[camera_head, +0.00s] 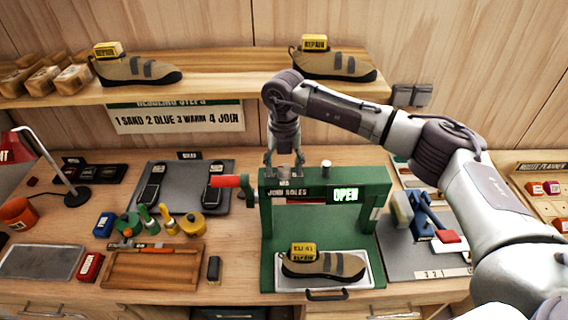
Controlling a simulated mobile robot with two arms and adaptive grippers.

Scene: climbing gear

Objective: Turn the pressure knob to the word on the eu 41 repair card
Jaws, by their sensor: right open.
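The green press (378,182) stands in the middle of the bench, with a "JOIN SOLES" label and a lit "OPEN" sign (345,195). My right gripper (284,161) is open and points down at the left part of the press's top beam, over a small dark label (284,183). The pressure knob is not clearly visible; the gripper may hide it. A shoe (335,264) with a yellow repair card (303,250) lies on the press's tray. Two more shoes with yellow cards (107,49) (314,43) stand on the shelf. The cards' sizes are too small to read. My left gripper is not in view.
A red lever handle (226,181) sticks out left of the press. A short metal post (326,166) stands on its beam. A grey mat (190,200), bottles and a wooden tray (152,268) lie left. Blue and red tools (424,225) stand right, under my arm.

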